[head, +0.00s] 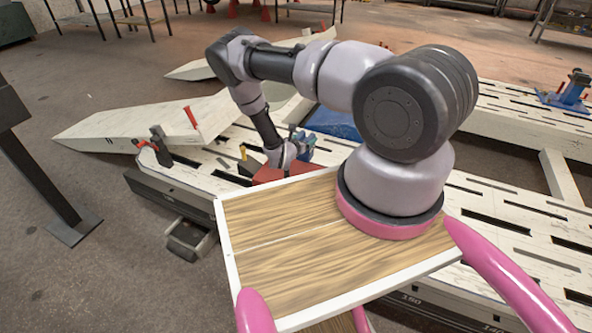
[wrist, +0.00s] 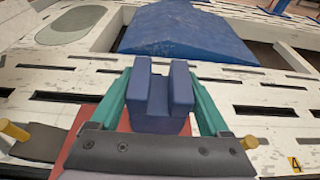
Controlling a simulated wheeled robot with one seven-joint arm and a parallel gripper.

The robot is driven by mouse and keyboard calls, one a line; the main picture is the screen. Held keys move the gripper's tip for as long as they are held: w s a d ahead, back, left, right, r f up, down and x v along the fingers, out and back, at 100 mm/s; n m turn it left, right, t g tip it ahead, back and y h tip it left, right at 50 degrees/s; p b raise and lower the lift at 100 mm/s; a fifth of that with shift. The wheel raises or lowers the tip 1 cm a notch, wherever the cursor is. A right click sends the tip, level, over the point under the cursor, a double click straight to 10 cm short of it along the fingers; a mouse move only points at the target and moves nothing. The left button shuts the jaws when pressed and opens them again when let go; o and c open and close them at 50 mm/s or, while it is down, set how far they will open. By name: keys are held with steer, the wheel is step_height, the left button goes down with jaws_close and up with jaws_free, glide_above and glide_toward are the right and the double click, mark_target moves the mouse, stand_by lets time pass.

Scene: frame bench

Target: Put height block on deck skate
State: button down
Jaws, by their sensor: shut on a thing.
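The height block, a dark blue block with two upright prongs and a slot (wrist: 158,123), sits between the green fingers of my gripper (wrist: 160,85) in the wrist view. The gripper is shut on it. A red flat piece, which looks like the deck skate (wrist: 122,125), shows below and around the block. In the head view the red piece (head: 268,173) lies on the bench under my gripper (head: 288,155). I cannot tell whether the block touches the red piece. My fingers and wrist hide part of both.
A large blue sloped piece (wrist: 190,30) lies on the slotted white bench (wrist: 255,98) beyond the block. Yellow-topped pieces (wrist: 248,142) stand near the gripper. A red-handled clamp (head: 190,118) is to the left. A blue vise-like tool (head: 574,90) is far right.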

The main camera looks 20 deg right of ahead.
mark_target(306, 159)
steer(key=f, duration=0.6)
steer(key=shift+s+d+f, duration=0.1)
steer(key=shift+s+d, duration=0.05)
steer(key=shift+d, duration=0.15)
steer(key=shift+f, duration=2.4)
jaws_free()
steer(key=shift+a+f, duration=0.1)
steer(key=shift+f, duration=0.05)
